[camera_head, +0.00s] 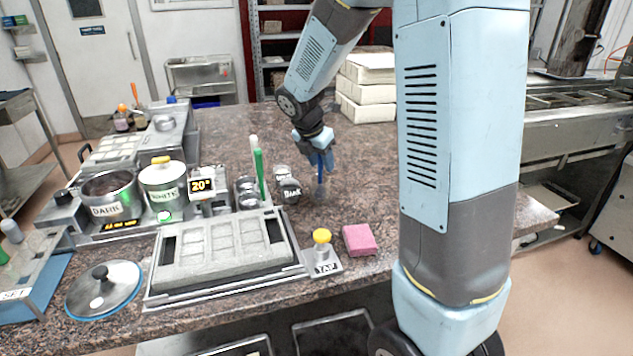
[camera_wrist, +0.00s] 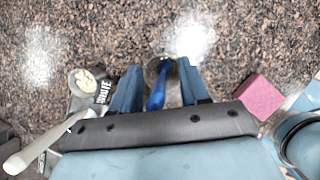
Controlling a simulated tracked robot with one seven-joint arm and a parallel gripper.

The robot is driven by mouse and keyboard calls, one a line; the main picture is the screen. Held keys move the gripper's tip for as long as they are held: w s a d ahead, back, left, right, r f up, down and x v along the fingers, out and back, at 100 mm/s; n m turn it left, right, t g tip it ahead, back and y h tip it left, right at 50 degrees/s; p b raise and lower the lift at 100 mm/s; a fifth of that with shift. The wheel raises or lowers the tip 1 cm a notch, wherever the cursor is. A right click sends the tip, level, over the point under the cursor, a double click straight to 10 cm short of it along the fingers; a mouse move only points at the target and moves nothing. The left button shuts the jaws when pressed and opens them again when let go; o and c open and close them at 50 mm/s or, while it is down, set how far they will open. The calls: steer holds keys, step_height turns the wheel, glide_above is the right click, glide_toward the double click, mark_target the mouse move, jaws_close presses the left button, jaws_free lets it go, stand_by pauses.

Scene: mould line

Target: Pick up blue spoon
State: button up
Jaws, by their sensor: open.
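The blue spoon (camera_wrist: 156,94) shows in the wrist view as a blue handle rising toward the camera, standing in a small clear container (camera_wrist: 161,65). My gripper (camera_wrist: 155,88) is open, with one blue finger on each side of the handle. I cannot tell whether either finger touches it. In the head view my gripper (camera_head: 320,160) points down over the same container (camera_head: 321,188) on the counter. The spoon's lower end is hard to make out.
A pink sponge (camera_head: 359,240) and a yellow-topped TAP block (camera_head: 323,255) lie in front.

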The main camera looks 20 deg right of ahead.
jaws_close()
stand_by(0.3)
steer(key=shift+r, duration=0.1)
